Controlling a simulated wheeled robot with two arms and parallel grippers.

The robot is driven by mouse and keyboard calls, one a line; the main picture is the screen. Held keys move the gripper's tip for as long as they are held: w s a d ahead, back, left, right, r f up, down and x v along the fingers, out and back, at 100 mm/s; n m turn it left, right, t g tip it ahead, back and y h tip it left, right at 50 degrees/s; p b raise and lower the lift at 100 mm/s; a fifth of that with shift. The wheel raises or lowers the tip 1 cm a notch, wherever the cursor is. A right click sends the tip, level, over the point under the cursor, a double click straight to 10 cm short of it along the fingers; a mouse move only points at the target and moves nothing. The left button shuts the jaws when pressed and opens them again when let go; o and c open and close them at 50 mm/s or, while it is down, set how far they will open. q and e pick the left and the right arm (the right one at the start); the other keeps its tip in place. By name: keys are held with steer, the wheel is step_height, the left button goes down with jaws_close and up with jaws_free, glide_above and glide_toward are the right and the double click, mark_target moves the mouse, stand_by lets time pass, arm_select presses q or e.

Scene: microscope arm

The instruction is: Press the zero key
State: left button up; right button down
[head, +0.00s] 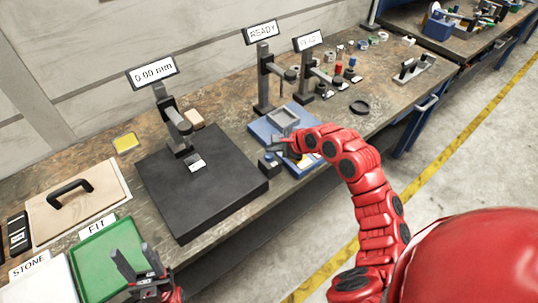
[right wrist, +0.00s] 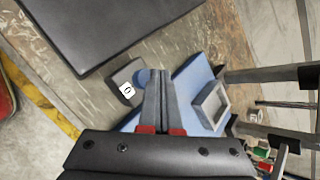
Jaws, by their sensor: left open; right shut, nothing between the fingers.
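The zero key is a small dark box (head: 266,165) at the table's front edge, between the black plate and the blue base. In the right wrist view the box (right wrist: 125,82) bears a white "0" label, with a round blue button (right wrist: 142,77) beside it. My right gripper (head: 284,146) is shut and empty. Its fingertips (right wrist: 158,73) appear right beside the button; I cannot tell whether they touch it. My left gripper (head: 142,276) is open and empty, near the green tray at the front left. A display (head: 152,73) reads "0.00 mm".
The black plate (head: 215,200) carries a gauge stand (head: 172,120). A blue base (head: 262,130) with a grey square frame (head: 283,118) lies right of the key. Two stands with displays (head: 262,33) rise behind it. A green tray (head: 105,262) and a handled board (head: 80,205) lie left.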

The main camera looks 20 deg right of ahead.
mark_target(273, 156)
steer(key=shift+r, duration=2.5)
